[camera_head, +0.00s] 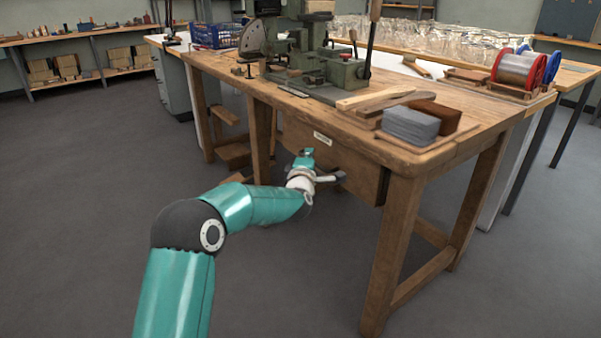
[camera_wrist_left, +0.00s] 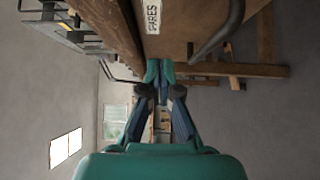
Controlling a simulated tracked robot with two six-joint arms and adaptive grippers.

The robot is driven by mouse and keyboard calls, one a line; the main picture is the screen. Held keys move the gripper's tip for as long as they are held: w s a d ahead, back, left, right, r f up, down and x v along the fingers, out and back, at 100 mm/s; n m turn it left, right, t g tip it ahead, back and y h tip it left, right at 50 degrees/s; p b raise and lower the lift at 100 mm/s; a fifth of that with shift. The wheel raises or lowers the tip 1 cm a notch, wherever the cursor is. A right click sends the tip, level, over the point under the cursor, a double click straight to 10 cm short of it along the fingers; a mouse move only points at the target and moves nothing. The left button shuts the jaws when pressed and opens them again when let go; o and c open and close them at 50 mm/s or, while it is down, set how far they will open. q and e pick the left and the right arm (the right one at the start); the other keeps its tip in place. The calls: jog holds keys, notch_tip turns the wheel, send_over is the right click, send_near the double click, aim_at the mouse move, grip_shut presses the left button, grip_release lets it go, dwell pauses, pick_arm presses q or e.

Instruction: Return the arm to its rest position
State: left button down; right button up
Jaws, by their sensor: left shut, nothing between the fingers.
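My left arm reaches in from the lower left in the head view. Its left gripper (camera_head: 305,157) is small and partly hidden at the arm's end, in front of the bench's drawer. In the left wrist view, the fingers of the left gripper (camera_wrist_left: 159,73) meet at their teal tips with nothing between them. The drawer front (camera_wrist_left: 185,22) with a SPARES label (camera_wrist_left: 153,15) lies just above the fingers in that view. A dark curved handle (camera_wrist_left: 217,35) is to their right. The fingers are not closed on it. My right gripper is not in view.
A blue crate (camera_head: 215,35) is at the back. Open floor (camera_head: 80,190) lies left of the bench.

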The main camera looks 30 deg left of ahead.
pick_arm(q)
jog(key=v, duration=0.7)
jog(key=s+d+f+m+g+h, duration=0.25)
jog(key=d+f, duration=0.25)
jog(key=f, duration=0.5)
jog(key=s+d+f+m+g+h, duration=0.2)
jog(key=s+d+f, duration=0.25)
jog(key=f, duration=0.65)
jog(key=s+d+f+m+g+h, duration=0.25)
jog(key=d+f, duration=0.35)
jog(key=f, duration=0.4)
jog(key=s+d+f+m+g+h, duration=0.2)
jog(key=s+d+f+m+g, duration=0.15)
jog(key=s, duration=0.55)
jog(key=s+d+f+m+g+h, duration=0.1)
jog(key=s+d+f+m+g, duration=0.25)
jog(key=s, duration=0.65)
jog(key=s+d+f+m+g+h, duration=0.25)
jog(key=s+d+m, duration=0.3)
jog(key=s, duration=0.35)
notch_tip(320, 180, up, 35)
jog(key=m+p, duration=0.1)
jog(key=p, duration=3.6)
jog(key=shift+a+r+t+y, duration=0.15)
jog(key=shift+r+t+y, duration=0.05)
jog(key=shift+t+y, duration=0.2)
